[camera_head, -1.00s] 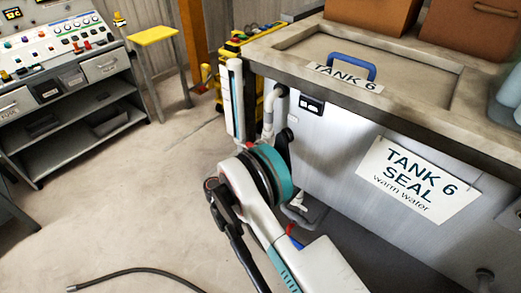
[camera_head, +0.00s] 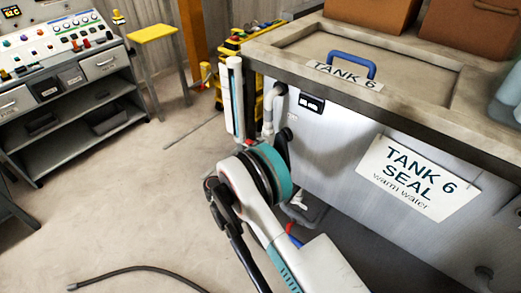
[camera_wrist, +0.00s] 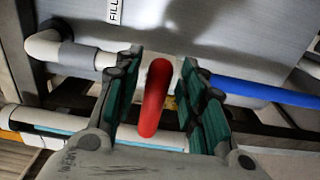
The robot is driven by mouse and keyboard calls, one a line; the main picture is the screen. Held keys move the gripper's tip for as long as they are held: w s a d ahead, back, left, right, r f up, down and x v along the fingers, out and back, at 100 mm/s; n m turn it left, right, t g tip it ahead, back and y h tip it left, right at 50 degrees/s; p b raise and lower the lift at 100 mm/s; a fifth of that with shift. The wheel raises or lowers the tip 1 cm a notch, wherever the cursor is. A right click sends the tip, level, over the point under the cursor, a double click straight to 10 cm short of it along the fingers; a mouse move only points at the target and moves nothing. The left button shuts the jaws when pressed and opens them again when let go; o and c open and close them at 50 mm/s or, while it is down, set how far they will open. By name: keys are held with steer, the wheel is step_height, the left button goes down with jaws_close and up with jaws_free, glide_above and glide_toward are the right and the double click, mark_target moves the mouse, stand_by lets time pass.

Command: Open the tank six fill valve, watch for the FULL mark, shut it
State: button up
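Tank 6 (camera_head: 330,140) stands at the right, with a "TANK 6 SEAL warm water" sign (camera_head: 418,178) on its front. In the wrist view a red valve handle (camera_wrist: 155,98) stands between the pads of my gripper (camera_wrist: 163,62). The gripper is open, with a gap on each side of the handle. A "FILL" label (camera_wrist: 115,10) is above it on the tank wall. A white upright tube with a teal strip (camera_head: 236,100) stands at the tank's left corner, perhaps the level gauge. No FULL mark is readable. My arm hides most of the valve in the head view.
A blue pipe (camera_wrist: 265,92) runs right from the valve, and a white elbow pipe (camera_wrist: 50,48) lies left. A control console (camera_head: 60,50), a yellow stool (camera_head: 153,34) and yellow equipment (camera_head: 228,85) stand behind. A dark hose (camera_head: 130,270) lies on otherwise open floor.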

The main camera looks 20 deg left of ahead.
steer(key=v, duration=1.2)
stand_by(0.3)
